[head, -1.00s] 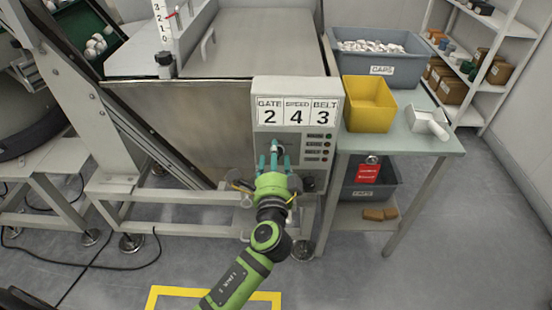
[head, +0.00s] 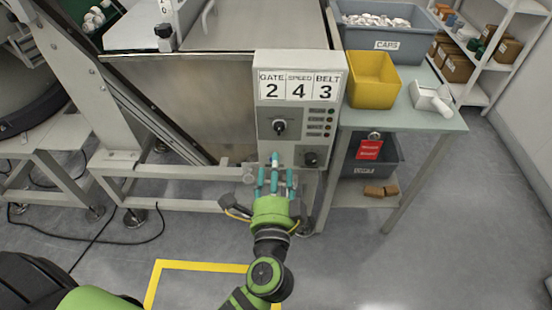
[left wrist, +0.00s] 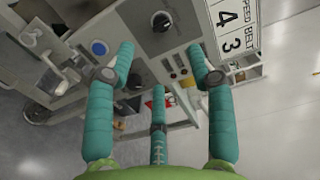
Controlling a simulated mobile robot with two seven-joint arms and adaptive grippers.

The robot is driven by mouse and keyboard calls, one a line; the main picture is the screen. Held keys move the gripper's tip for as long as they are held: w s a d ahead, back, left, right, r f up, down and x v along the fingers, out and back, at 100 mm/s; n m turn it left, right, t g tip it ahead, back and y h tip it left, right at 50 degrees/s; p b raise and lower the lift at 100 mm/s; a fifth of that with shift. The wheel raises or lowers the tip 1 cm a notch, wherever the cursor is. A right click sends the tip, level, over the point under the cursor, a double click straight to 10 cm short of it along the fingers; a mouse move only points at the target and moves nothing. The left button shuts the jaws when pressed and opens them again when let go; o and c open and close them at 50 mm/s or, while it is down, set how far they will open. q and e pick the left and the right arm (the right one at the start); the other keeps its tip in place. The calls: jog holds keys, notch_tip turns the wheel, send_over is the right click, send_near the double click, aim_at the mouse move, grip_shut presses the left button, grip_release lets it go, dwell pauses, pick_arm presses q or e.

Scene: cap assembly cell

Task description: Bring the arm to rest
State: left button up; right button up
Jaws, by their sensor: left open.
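My left gripper (head: 275,180) has a green body and teal fingers. It is in front of the lower part of the control panel (head: 262,97), below the upper black knob (head: 279,127). Its fingers are spread and hold nothing. The panel reads Gate 2, Speed 4, Belt 3. A second black knob (head: 311,159) is at the panel's lower right. In the left wrist view the open fingers (left wrist: 165,65) point at the panel, and a black knob (left wrist: 161,22) shows beyond them with a gap. My right gripper is not in view.
A side table (head: 440,120) at right holds a yellow bin (head: 372,80), a white scoop (head: 430,98) and a grey caps bin (head: 400,54). A lower bin with a red tag (head: 369,150) is under it. Yellow floor tape (head: 200,264) marks clear floor in front.

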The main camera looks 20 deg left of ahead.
pick_arm(q)
jog(key=shift+s, duration=0.1)
dwell(0.4)
jog(key=s+f+n+g+h+p, duration=0.1)
jog(key=s+f+g+h+p, duration=0.2)
jog(key=f, duration=1.1)
jog(key=s+f+g+h+p, duration=0.15)
jog(key=s+f+g, duration=0.3)
jog(key=f, duration=0.95)
jog(key=s+a+f+n+g+p, duration=0.1)
jog(key=s+a+f+n+g, duration=0.2)
jog(key=s, duration=0.6)
jog(key=s+a+f+n+g+p, duration=0.2)
jog(key=s+a+f+n+g, duration=0.1)
jog(key=s+f, duration=0.4)
jog(key=s+a+f+n+g+p, duration=0.2)
jog(key=s+f+n, duration=0.3)
jog(key=s, duration=0.7)
jog(key=shift+s+a+f+g, duration=0.15)
jog(key=shift+a+g, duration=0.3)
jog(key=shift+a, duration=0.05)
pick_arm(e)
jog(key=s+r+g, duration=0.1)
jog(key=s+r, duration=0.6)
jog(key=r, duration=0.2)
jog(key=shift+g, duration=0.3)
pick_arm(q)
jog(key=shift+h, duration=0.25)
